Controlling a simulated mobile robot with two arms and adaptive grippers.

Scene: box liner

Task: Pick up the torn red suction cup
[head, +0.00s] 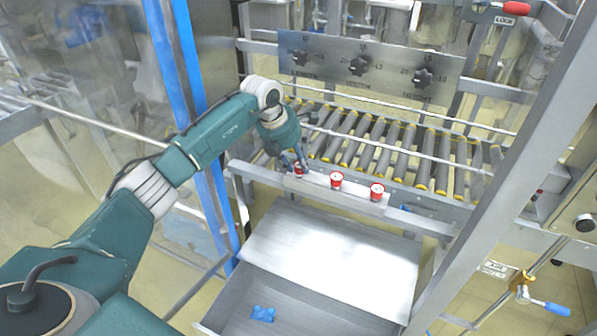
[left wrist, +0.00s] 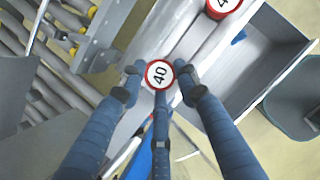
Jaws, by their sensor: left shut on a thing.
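Three red cups with white round tops stand in a row on the metal ledge in front of the rollers. My left gripper (head: 292,164) is at the leftmost red cup (head: 299,170), with its fingers shut around it. In the left wrist view, my left gripper (left wrist: 160,75) holds this red-rimmed cup (left wrist: 159,74), whose white top reads 40. The middle cup (head: 336,180) and the right cup (head: 377,192) stand free. Part of another cup (left wrist: 223,5) shows at the top of the wrist view. I cannot see a tear on any cup. My right gripper is not in view.
Grey rollers (head: 370,150) lie behind the ledge (head: 410,220), below a panel with three black knobs (head: 358,66). A sloping metal sheet (head: 330,255) and a grey tray (head: 310,312) with a blue piece (head: 263,313) are below. A blue post (head: 180,60) stands left.

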